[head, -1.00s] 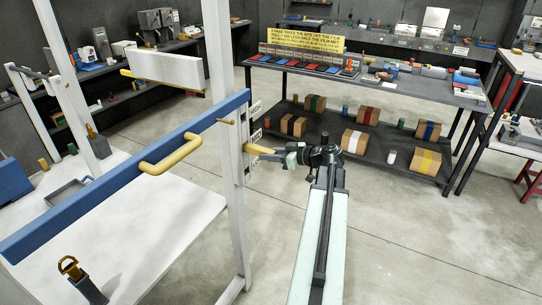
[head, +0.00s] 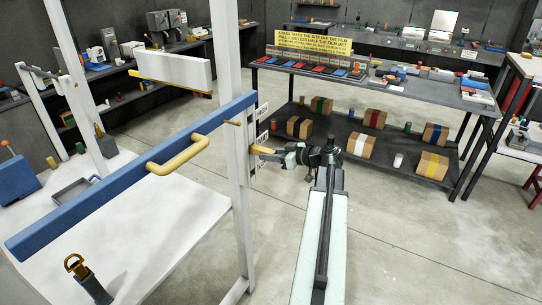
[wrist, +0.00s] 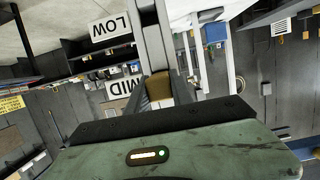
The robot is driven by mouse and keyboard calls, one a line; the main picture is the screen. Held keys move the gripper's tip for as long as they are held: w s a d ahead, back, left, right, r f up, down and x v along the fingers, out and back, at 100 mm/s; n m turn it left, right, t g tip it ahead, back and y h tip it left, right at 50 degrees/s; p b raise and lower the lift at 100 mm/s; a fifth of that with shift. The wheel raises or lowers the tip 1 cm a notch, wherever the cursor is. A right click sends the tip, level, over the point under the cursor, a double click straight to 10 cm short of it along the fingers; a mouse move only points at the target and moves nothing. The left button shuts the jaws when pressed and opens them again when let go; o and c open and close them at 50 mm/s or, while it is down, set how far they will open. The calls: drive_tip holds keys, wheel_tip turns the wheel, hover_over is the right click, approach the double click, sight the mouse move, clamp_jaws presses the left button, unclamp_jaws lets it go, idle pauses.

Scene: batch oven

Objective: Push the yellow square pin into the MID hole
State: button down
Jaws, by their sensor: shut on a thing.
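My gripper (head: 272,153) is shut on the yellow square pin (head: 261,149) and holds it level, pointing left at the white upright post (head: 241,190). The pin's far end meets the post's plate in the head view; whether it is inside a hole cannot be told. In the wrist view, the pin (wrist: 158,87) lies between the fingers, against the grey post (wrist: 152,42). The MID label (wrist: 122,87) is beside the pin there, and the LOW label (wrist: 110,27) is farther up the picture. The hole itself is hidden by the pin and gripper.
A blue bar (head: 100,192) with a yellow handle (head: 178,157) crosses left of the post, above a white table (head: 150,235). A small peg (head: 232,123) sticks out by the post. A dark shelf table (head: 380,92) with boxes stands behind.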

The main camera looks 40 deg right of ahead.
drive_tip(key=shift+w+a, duration=0.2)
drive_tip(key=shift+w, duration=0.6)
drive_tip(key=c, duration=1.1)
unclamp_jaws()
drive_tip(key=shift+o, duration=0.2)
drive_tip(key=shift+s, duration=0.1)
drive_tip(key=p+v, duration=0.2)
drive_tip(key=v, duration=0.5)
drive_tip(key=shift+s, duration=0.3)
drive_tip(key=shift+d+r, duration=0.1)
drive_tip(key=shift+r, duration=0.05)
